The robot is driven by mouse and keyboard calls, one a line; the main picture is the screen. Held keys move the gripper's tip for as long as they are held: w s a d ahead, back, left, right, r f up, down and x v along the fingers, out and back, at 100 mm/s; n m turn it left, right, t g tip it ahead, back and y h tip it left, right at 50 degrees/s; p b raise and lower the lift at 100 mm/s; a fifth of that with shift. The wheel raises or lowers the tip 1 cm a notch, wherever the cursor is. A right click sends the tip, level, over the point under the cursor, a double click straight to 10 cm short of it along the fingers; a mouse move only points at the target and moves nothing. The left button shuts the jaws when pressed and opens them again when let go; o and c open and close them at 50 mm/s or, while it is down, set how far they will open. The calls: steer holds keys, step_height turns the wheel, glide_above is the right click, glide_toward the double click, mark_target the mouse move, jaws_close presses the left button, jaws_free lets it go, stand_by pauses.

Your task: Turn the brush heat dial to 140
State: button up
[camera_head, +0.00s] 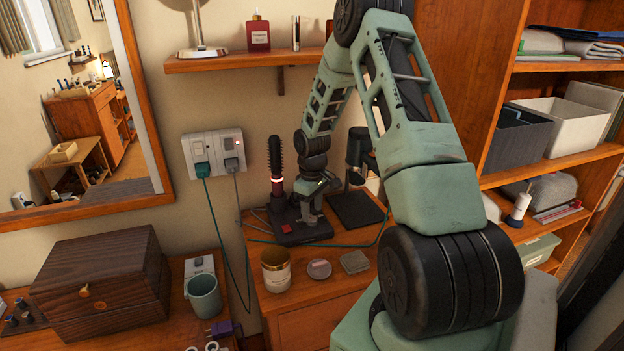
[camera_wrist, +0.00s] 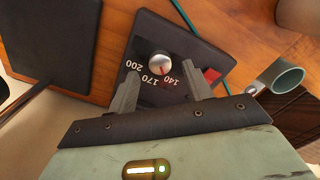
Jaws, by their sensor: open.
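The heated brush's dark base (camera_head: 290,234) stands on the wooden dresser below the sockets, with the upright black brush (camera_head: 275,160) at its back left. In the wrist view, the round silver heat dial (camera_wrist: 159,62) sits on the base's black panel (camera_wrist: 145,30). The numbers 140, 170 and 200 show around it. A small red mark shows at the dial's edge near 140; its exact setting is too small to tell. My gripper (camera_wrist: 162,70) is open over the panel, a finger on either side of the dial, with visible gaps. In the head view, my gripper (camera_head: 312,214) is right above the base.
A red switch (camera_wrist: 212,75) is beside the dial. A black stand (camera_head: 357,208) is to the base's right. A jar (camera_head: 276,270) and two small tins stand in front. A green cord (camera_head: 222,235) runs from the socket. A teal mug (camera_head: 203,296) and wooden box (camera_head: 105,275) stand left.

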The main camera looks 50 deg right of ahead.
mark_target(312, 218)
step_height(312, 218, up, 15)
steer(key=b, duration=0.2)
stand_by(0.6)
steer(key=s+a+r+n, duration=0.1)
steer(key=s+a+n, duration=0.15)
steer(key=a, duration=2.55)
steer(key=s+a+f+n, duration=0.1)
steer(key=s+a+n, duration=0.3)
steer(key=s+a, duration=1.2)
steer(key=s+b, duration=0.1)
steer(key=s, duration=0.3)
steer(key=shift+s+a+y, duration=0.3)
